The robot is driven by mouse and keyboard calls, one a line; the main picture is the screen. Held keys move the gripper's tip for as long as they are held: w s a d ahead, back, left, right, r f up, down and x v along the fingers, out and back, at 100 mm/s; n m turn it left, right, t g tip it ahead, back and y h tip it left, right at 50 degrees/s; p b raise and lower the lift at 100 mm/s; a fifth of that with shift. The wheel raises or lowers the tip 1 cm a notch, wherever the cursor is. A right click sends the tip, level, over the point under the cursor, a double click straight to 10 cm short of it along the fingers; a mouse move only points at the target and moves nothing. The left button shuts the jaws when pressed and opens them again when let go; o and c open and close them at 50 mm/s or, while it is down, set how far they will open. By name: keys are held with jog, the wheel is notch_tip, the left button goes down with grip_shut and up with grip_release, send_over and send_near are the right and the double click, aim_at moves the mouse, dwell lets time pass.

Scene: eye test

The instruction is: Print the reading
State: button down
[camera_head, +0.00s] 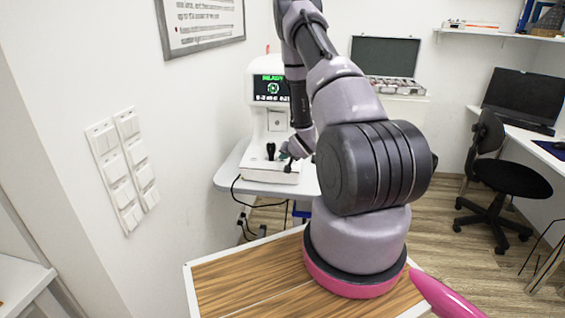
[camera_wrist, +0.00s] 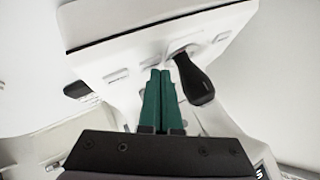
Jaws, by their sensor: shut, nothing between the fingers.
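The white eye-test machine (camera_head: 257,125) stands on a small table beyond my arm. Its dark screen (camera_head: 271,88) shows green text that seems to read READY, with a round green mark and small characters below. A black joystick (camera_head: 270,150) stands on its base. My gripper (camera_head: 285,153) is at the machine's base, just right of the joystick and partly hidden by my wrist. In the wrist view, my green fingers (camera_wrist: 160,72) are shut and empty, close to the white machine body (camera_wrist: 120,52). The black joystick (camera_wrist: 195,82) is just right of them. I cannot tell whether the fingertips touch the machine.
The white table (camera_head: 235,176) carries the machine, and a black cable hangs from its left side. Wall switches (camera_head: 122,170) are at left. An open case (camera_head: 387,65) stands behind. A black chair (camera_head: 500,170) and a desk with a monitor (camera_head: 525,97) are at right.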

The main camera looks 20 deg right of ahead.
jog(key=shift+f, duration=0.3)
dwell(0.4)
jog(key=shift+r, duration=0.15)
jog(key=shift+s+r, duration=0.1)
jog(key=shift+r, duration=0.5)
jog(key=shift+s+a+r, duration=0.15)
jog(key=shift+r, duration=1.1)
jog(key=shift+s+a+r, duration=0.1)
jog(key=shift+s+r, duration=0.05)
jog(key=shift+r, duration=1.1)
